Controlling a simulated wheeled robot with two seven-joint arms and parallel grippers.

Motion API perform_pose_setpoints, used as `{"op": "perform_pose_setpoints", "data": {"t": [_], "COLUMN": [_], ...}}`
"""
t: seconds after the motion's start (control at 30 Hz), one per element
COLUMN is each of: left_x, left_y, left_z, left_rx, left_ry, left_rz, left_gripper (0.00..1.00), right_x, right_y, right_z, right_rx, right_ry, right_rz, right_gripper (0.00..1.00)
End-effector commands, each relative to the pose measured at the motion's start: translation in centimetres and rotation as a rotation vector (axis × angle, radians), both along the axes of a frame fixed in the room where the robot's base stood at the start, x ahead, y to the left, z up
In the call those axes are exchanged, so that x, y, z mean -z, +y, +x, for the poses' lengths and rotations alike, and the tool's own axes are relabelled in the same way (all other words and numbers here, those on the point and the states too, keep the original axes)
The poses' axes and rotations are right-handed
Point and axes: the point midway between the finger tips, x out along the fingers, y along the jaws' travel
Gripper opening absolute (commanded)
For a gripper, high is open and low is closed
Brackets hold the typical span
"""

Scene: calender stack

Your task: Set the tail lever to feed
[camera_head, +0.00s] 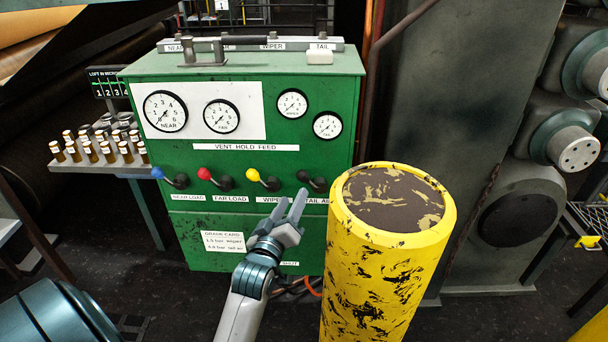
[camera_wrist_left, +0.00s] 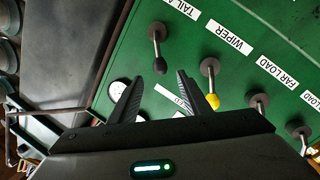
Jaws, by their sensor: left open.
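The tail lever (camera_head: 318,184) is the rightmost in a row of levers on the green control cabinet (camera_head: 290,227). Its dark knob points left, toward the vent side of the "VENT HOLD FEED" label (camera_head: 245,147). In the left wrist view the tail lever (camera_wrist_left: 157,34) shows with its dark knob lying between the fingertip directions. My left gripper (camera_head: 285,206) is open and empty, just below the tail lever, its fingers reaching up toward the knob; contact cannot be told. It also shows in the left wrist view (camera_wrist_left: 174,80). My right gripper is not in view.
The yellow-knobbed wiper lever (camera_head: 264,180) is close left of my gripper; red (camera_head: 215,179) and blue (camera_head: 170,178) ones are farther left. A yellow bollard (camera_head: 380,265) stands close right of my gripper. A rack of small jars (camera_head: 95,155) is at the left.

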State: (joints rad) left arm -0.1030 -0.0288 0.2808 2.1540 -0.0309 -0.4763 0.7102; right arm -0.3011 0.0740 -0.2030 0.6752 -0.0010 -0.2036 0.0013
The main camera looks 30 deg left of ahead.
Motion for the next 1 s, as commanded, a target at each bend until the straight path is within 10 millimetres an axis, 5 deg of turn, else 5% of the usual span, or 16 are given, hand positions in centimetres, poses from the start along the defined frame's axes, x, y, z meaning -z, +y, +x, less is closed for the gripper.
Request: {"op": "perform_pose_setpoints", "data": {"t": [0.23,0.5,1.0], "left_x": [-0.3,-0.2,0.0], "left_y": [1.3,2.6,3.2], "left_z": [4.5,8.6,10.7], "left_rx": [0.001,0.0,0.0], "left_ry": [-0.001,0.0,0.0], "left_rz": [-0.001,0.0,-0.001], "left_gripper": [0.43,0.43,0.43], "right_x": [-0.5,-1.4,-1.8], "right_y": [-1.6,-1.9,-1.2], "right_z": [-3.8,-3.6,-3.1], "right_rx": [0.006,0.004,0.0], "right_ry": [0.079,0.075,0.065], "right_rz": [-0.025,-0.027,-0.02], "right_gripper": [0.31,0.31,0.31]}}
